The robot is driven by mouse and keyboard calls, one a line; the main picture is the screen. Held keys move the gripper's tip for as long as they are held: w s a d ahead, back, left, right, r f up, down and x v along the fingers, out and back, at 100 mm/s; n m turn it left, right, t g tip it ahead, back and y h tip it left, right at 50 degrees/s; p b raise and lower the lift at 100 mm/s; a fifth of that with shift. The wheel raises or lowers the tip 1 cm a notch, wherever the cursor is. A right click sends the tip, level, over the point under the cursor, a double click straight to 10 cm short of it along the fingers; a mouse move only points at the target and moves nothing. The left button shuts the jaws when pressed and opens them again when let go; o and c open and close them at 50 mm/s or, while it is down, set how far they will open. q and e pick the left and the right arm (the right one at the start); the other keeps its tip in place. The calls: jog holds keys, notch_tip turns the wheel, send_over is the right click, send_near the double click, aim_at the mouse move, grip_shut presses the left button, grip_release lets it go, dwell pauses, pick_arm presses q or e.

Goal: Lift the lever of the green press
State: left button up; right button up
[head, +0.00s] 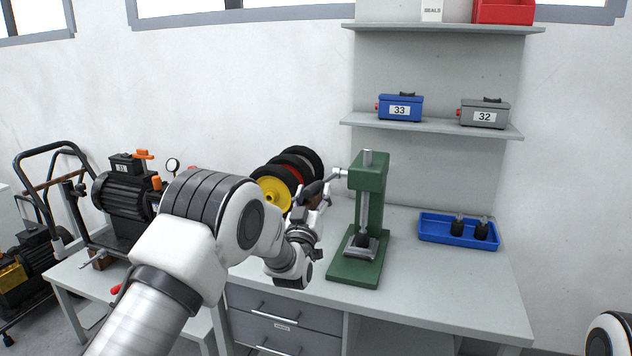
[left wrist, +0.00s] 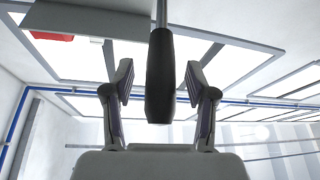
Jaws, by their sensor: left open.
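The green press (head: 369,205) stands upright on the grey workbench. Its lever (head: 318,187) has a dark grip and a metal rod, and sticks out to the left from the upper part of the column, sloping down a little. My left gripper (head: 316,202) is at the lever's grip, and the arm partly hides it in the head view. In the left wrist view the dark lever grip (left wrist: 160,85) lies between the two spread fingers of my left gripper (left wrist: 160,92), with gaps visible on both sides. The fingers are open. My right gripper is not in view.
A blue tray (head: 430,239) with two dark parts stands right of the press. Yellow, red and black wheels (head: 285,172) are behind my left gripper. Shelves above hold a blue box (head: 401,107) and a grey box (head: 485,112). A motor pump (head: 125,195) stands at left.

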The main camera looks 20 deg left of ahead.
pick_arm(q)
jog(key=shift+w+a+r, duration=0.2)
jog(key=shift+w+r, duration=0.35)
jog(key=shift+w, duration=0.1)
jog(key=shift+w+f, duration=0.1)
jog(key=shift+c, duration=1.1)
grip_shut()
